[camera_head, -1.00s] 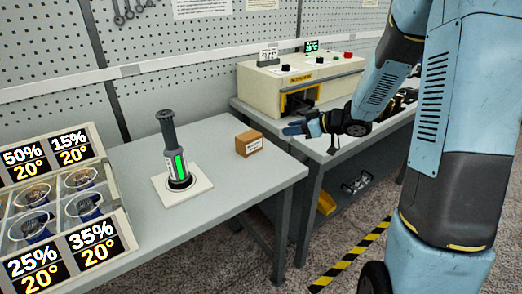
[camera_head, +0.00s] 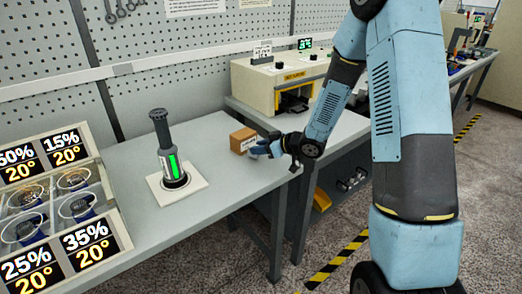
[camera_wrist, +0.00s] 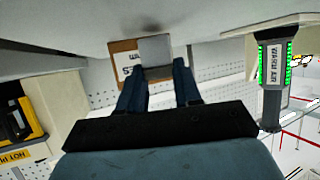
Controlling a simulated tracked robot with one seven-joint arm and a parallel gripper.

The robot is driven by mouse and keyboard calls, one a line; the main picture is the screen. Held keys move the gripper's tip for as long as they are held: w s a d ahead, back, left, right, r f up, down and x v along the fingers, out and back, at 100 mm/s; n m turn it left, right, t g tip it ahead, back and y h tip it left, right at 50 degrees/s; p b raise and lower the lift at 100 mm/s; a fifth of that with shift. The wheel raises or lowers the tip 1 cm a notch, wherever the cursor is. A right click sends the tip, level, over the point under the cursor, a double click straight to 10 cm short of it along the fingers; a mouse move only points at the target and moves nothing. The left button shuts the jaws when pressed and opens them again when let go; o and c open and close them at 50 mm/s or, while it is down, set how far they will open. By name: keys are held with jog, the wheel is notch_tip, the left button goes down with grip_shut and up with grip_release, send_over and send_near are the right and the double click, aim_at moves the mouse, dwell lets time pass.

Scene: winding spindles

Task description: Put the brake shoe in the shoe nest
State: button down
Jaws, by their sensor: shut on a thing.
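My gripper (camera_wrist: 156,76) is shut on a small grey block (camera_wrist: 155,48), which I take to be the brake shoe. The block sits between the two dark blue fingertips. Behind it in the wrist view is a brown box (camera_wrist: 123,47) with a white label, partly covered by the block; I take it to be the shoe nest. In the head view the brown box (camera_head: 238,141) stands on the near grey table, and my gripper (camera_head: 260,149) is just to its right. I cannot tell whether the block touches the box. The block is not clear in the head view.
A dark spindle with a green light (camera_head: 168,158) stands on a white plate (camera_head: 196,187) left of the box. A rack of cups (camera_head: 112,262) with percent signs is at the left. A cream machine (camera_head: 255,90) stands on the bench behind. Bare table lies around the box.

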jog(key=shift+f, duration=0.4)
jog(key=shift+f, duration=0.1)
jog(key=c, duration=0.8)
grip_release()
